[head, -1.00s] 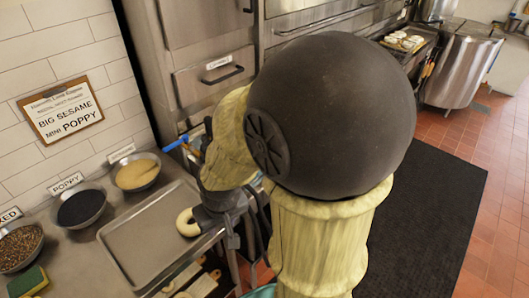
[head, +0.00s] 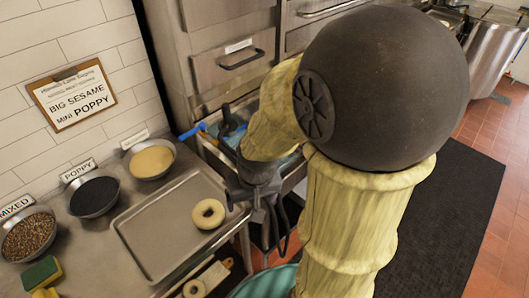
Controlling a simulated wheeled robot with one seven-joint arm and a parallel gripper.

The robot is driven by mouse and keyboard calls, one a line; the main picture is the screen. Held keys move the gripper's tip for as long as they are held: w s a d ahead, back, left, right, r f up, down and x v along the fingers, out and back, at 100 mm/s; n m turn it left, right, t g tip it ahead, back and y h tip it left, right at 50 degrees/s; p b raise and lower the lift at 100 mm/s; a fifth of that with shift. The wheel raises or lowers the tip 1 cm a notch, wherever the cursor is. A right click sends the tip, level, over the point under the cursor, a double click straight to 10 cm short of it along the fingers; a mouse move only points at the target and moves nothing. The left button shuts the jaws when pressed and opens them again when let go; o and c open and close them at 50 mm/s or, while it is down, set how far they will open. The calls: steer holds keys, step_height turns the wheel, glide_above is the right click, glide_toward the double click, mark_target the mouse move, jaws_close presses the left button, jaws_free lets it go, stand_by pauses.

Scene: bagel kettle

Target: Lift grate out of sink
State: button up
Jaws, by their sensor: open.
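My gripper (head: 276,234) points down just right of the steel tray's right edge, with its dark fingers apart and nothing seen between them. A steel basin (head: 213,151), which looks like the sink, lies behind my gripper and arm, with blue showing inside it. A blue-handled item (head: 192,131) sticks out at its left rim. My arm covers much of the basin. I cannot make out the grate for certain.
A steel tray (head: 150,235) holding one bagel (head: 208,214) lies on the left counter. Seed bowls, such as the poppy bowl (head: 92,194), stand along the wall. A teal round container (head: 262,284) is low below my arm. A dark mat (head: 450,225) covers the floor at right.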

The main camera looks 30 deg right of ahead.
steer(key=shift+o, duration=1.4)
step_height(320, 180, down, 6)
steer(key=w+d+m+g+y+b, duration=0.1)
steer(key=d+m+y+b, duration=0.1)
steer(key=m, duration=0.8)
steer(key=shift+d+y+b, duration=0.25)
steer(key=shift+y+b, duration=0.45)
steer(key=shift+b, duration=0.35)
steer(key=w+d+m+t+b, duration=0.2)
steer(key=w+d+m+t, duration=0.2)
steer(key=d+m, duration=0.2)
steer(key=w+d+f+m+t+b, duration=0.1)
steer(key=w+d+m+t+b, duration=0.1)
steer(key=d+m, duration=0.5)
steer(key=w+d+f+m+t+b, duration=0.1)
steer(key=w+d+m+t+b, duration=0.2)
steer(key=w+d+m+t, duration=0.2)
steer(key=d+m, duration=0.2)
steer(key=m, duration=0.1)
steer(key=shift+w+d+t, duration=0.15)
steer(key=shift+w+t, duration=0.15)
steer(key=shift+t, duration=0.1)
steer(key=shift+f, duration=0.15)
steer(key=shift+y, duration=0.3)
steer(key=p+x, duration=0.1)
steer(key=x, duration=1.1)
steer(key=shift+w+f, duration=0.1)
steer(key=shift+f, duration=0.05)
